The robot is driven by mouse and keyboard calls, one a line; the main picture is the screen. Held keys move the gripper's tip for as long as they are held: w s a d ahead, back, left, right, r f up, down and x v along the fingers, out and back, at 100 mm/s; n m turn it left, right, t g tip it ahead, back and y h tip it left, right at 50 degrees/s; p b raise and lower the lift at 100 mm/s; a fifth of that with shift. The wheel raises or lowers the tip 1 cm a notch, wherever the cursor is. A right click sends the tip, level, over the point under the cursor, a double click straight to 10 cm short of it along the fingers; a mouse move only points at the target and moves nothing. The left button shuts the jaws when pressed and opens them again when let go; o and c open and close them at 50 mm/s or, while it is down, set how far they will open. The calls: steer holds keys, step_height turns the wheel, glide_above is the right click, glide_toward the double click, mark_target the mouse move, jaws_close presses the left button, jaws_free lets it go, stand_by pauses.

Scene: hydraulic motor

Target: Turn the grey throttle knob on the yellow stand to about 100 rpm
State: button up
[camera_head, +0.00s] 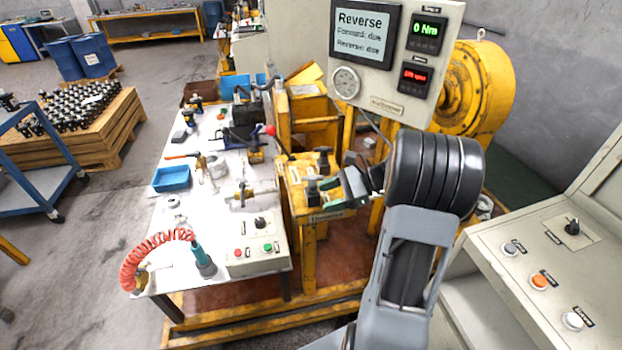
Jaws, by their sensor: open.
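The yellow stand (308,229) is in the middle of the view, with small dark fittings on its top. I cannot clearly make out the grey throttle knob among them; my gripper and wrist cover part of that area. My gripper (338,193) is open at the right side of the stand's top, pointing left, with nothing visibly held. I cannot tell whether it touches anything there. Above it, the panel (449,53) has a screen (364,33) headed "Reverse", a green display (428,35) reading 0 Nm and a red display (415,79) too small to read surely.
A white workbench (190,265) with tools, a blue tray (171,179), a red coiled hose (150,250) and a button box (258,253) stands left of the stand. A yellow round housing (490,85) is behind. A grey console (545,265) is at the right.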

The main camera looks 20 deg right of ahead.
mark_target(317, 179)
steer(key=w+d+f+m+t+y, duration=0.2)
steer(key=d+m+t, duration=0.4)
steer(key=d, duration=0.4)
steer(key=p+x, duration=0.2)
steer(key=x, duration=1.1)
steer(key=shift+w+r, duration=0.1)
steer(key=shift+w, duration=0.1)
steer(key=c, duration=1)
steer(key=o, duration=1)
